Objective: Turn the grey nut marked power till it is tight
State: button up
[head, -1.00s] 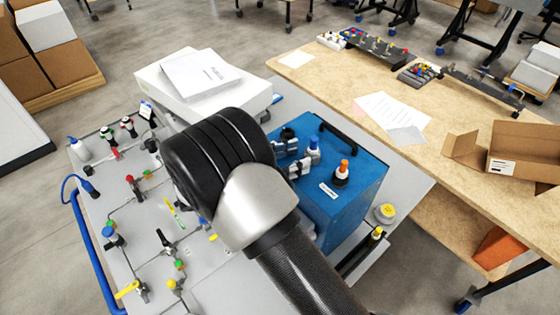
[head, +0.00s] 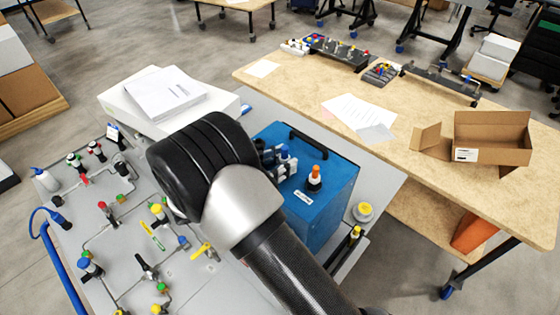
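I cannot make out a grey nut marked power in this view. The blue analyser box (head: 332,201) stands right of my arm, with a black handle on top. Its top carries an orange-capped fitting (head: 315,179) beside a small white label (head: 302,198). The label is too small to read. My black and silver arm covers the middle of the view.
A grey panel (head: 118,262) with pipes, valves and coloured fittings lies to the left. A white box (head: 120,104) with papers stands behind it. A yellow-lidded jar (head: 363,212) sits right of the analyser. A wooden table (head: 300,88) with a cardboard box (head: 490,135) stands beyond.

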jog(key=c, duration=0.6)
jog(key=shift+w+f+m+g, duration=0.1)
jog(key=shift+m+g, duration=0.2)
jog(key=shift+g, duration=0.2)
jog(key=shift+c, duration=0.3)
jog(key=o, duration=1)
jog(key=shift+h, duration=0.3)
jog(key=shift+a, duration=0.1)
jog(key=b+v, duration=0.1)
jog(key=v, duration=0.8)
jog(key=shift+a, duration=0.4)
jog(key=shift+s, duration=0.25)
